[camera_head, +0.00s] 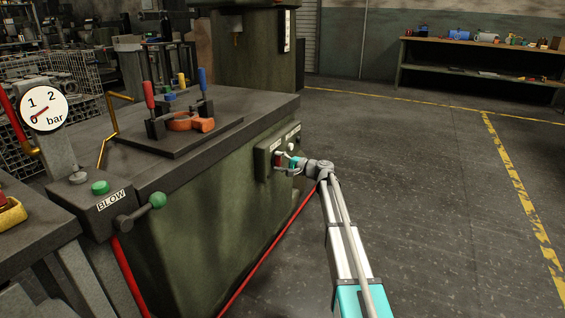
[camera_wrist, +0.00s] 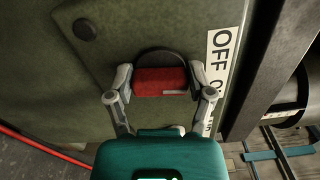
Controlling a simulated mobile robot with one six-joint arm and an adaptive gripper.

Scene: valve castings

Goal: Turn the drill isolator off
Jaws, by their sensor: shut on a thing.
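The drill isolator's red handle (camera_wrist: 160,80) sits on a round black base (camera_wrist: 160,57) on a green-grey plate. A small white mark shows near the handle's right end, and the bar lies level across the wrist picture. A white label with "OFF" (camera_wrist: 219,50) stands to its right, with more lettering partly cut off or hidden. My gripper (camera_wrist: 161,85) has a fingertip at each end of the handle and is shut on it. In the head view my gripper (camera_head: 291,163) reaches the isolator plate (camera_head: 268,153) on the cabinet's right side; the handle is mostly hidden there.
The green cabinet (camera_head: 215,215) carries a fixture with red and blue handled clamps and an orange casting (camera_head: 190,122). A "BLOW" box (camera_head: 105,200) with a green-knobbed lever and a gauge (camera_head: 44,107) stand at left. A red hose (camera_head: 265,255) runs low. Floor at right is clear.

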